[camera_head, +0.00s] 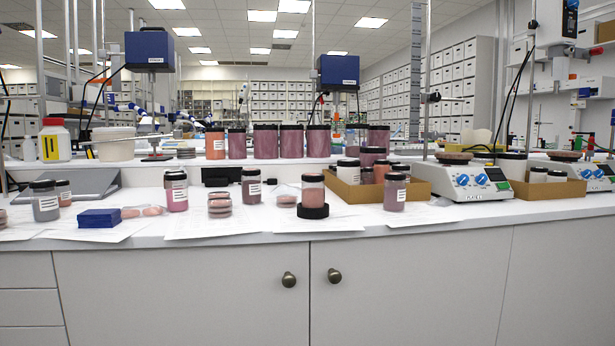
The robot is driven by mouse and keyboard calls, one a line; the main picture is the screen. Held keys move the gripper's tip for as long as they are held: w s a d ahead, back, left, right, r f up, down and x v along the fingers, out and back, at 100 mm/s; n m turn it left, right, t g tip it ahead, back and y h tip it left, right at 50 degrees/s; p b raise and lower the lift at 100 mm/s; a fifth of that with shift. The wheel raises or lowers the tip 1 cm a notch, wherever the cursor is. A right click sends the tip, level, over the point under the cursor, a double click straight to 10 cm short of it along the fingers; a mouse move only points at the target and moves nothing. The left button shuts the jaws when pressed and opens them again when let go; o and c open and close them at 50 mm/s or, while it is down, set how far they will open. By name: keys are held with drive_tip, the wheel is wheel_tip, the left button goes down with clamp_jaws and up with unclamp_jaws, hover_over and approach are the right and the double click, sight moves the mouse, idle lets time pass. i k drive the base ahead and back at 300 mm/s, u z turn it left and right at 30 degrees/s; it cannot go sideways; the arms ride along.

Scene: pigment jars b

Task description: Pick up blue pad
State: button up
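The blue pad (100,218) is a small flat dark-blue block. It lies on a white paper sheet near the front edge of the counter, at the left of the head view. Pinkish flat discs (142,211) lie close to its right. A jar with grey contents and a black lid (45,201) stands a little to its left and behind. My gripper is not in view, and nothing of mine covers the pad.
The white counter (400,232) holds several pigment jars, stacked dishes (219,205), a cardboard tray of jars (352,190) and a hotplate (462,180). A grey sloped device (98,184) stands behind the pad. Cabinet doors (180,285) form the counter's front.

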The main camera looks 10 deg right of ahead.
sight(98, 218)
drive_tip(key=u, duration=0.3)
drive_tip(key=k, duration=0.4)
drive_tip(key=u, duration=1.15)
drive_tip(key=i, duration=0.8)
drive_tip(key=z, duration=0.65)
